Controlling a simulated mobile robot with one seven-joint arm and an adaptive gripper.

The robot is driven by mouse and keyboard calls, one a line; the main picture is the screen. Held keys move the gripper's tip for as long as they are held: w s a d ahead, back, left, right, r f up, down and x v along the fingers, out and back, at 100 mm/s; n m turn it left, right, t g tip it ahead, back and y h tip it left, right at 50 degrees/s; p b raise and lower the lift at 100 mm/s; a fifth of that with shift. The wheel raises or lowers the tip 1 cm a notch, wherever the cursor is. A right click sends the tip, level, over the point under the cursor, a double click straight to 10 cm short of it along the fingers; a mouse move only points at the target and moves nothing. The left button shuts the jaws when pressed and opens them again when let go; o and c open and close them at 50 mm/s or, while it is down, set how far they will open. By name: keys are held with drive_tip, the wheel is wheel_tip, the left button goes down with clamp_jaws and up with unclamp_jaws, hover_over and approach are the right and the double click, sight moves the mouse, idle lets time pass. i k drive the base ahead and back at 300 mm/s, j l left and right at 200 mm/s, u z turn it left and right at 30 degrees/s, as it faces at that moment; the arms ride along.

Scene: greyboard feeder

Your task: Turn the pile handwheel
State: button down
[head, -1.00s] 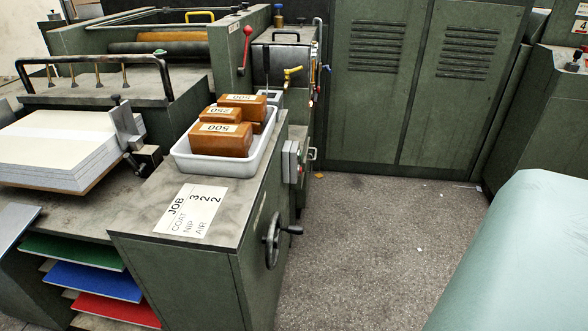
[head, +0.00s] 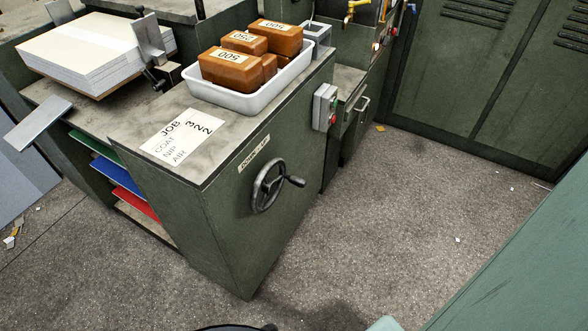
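The pile handwheel (head: 268,185) is a dark spoked wheel on the right-hand side face of the green cabinet (head: 230,225). Its crank handle (head: 296,181) sticks out to the right. A small label (head: 254,154) above the wheel appears to read "DOWN - UP". The wheel stands clear, with nothing touching it. My gripper is not in view. A dark rounded shape shows at the bottom edge, too cut off to identify.
A white tray (head: 236,103) of brown blocks and a job card (head: 176,137) lie on the cabinet top. A grey switch box (head: 324,107) is right of the wheel. Paper pile (head: 85,50) is at left. Floor (head: 400,210) is mostly open; a green surface (head: 530,265) borders it.

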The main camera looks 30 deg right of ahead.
sight(272, 186)
drive_tip(key=l+u, duration=0.3)
drive_tip(key=l, duration=0.95)
drive_tip(key=i+l, duration=0.15)
drive_tip(key=l, duration=0.2)
drive_tip(key=i+l, duration=0.1)
drive_tip(key=l, duration=0.3)
drive_tip(key=k+l+z, duration=0.2)
drive_tip(key=k, duration=0.2)
drive_tip(key=k+l+z, duration=0.15)
drive_tip(key=k, duration=0.25)
drive_tip(key=k+l+z, duration=0.2)
drive_tip(key=k, duration=0.15)
drive_tip(key=i+j, duration=0.25)
drive_tip(key=j, duration=0.2)
